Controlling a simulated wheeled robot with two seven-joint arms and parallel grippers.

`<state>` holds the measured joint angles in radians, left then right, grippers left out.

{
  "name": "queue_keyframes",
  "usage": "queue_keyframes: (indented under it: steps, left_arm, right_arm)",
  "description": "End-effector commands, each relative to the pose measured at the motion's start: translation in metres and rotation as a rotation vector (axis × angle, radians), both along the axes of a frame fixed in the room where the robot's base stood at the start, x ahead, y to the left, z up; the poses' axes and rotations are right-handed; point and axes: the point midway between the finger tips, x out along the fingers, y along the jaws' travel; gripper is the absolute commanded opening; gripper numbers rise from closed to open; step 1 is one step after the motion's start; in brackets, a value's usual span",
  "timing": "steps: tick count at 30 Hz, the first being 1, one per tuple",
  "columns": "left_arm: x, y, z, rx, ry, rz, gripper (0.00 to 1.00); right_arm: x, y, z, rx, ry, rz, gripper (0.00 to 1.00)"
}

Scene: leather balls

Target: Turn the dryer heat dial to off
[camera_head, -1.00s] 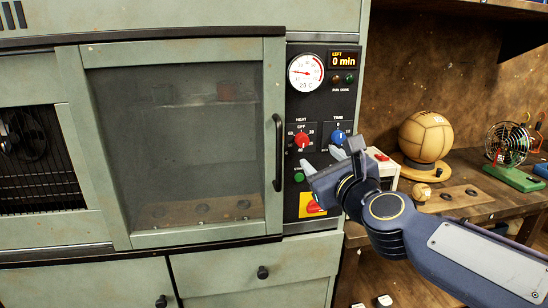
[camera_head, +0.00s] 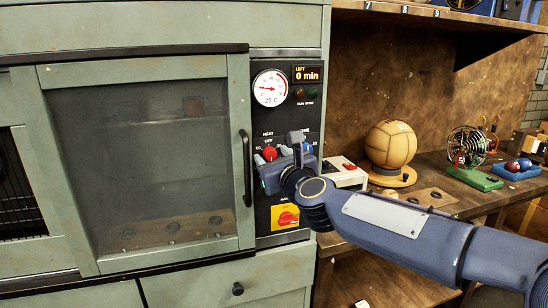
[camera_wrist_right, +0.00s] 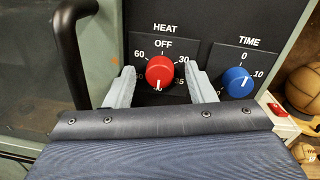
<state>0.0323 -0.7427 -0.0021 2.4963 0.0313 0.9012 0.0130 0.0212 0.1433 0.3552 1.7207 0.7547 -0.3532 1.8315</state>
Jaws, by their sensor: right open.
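The red heat dial (camera_head: 270,153) is on the dark control panel of the green dryer. It shows closely in the right wrist view (camera_wrist_right: 160,70), with its white mark pointing down, away from the OFF label at the top. My right gripper (camera_wrist_right: 159,75) is open, with one grey finger on each side of the dial. The fingers look very close to its sides; I cannot tell whether they touch. In the head view my right gripper (camera_head: 272,156) covers the panel just below the dial. My left gripper is not in view.
The blue time dial (camera_wrist_right: 237,82) is just right of the right finger. A round gauge (camera_head: 270,87) and a "0 min" display (camera_head: 308,74) are above. A red-and-yellow switch (camera_head: 286,217) is below. The dryer door handle (camera_head: 246,168) is left; a leather ball (camera_head: 390,145) stands right.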

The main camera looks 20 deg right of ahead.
Motion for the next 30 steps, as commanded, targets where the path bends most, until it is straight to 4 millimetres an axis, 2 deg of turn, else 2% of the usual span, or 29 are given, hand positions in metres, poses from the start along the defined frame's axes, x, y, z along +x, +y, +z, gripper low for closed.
queue_keyframes:
  steps: [2, 10, 20, 30]
  left_arm:
    - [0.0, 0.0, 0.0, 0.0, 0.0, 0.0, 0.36]
    - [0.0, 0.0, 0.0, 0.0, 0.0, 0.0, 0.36]
    - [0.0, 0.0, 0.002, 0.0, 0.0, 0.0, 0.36]
    - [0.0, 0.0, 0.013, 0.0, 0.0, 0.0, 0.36]
  right_arm:
    - [0.0, 0.0, 0.0, 0.0, 0.0, 0.0, 0.42]
    - [0.0, 0.0, 0.0, 0.0, 0.0, 0.001, 0.07]
    - [0.0, 0.001, 0.001, -0.046, -0.001, 0.001, 0.05]
    - [-0.001, 0.002, 0.002, -0.28, -0.009, 0.002, 0.05]
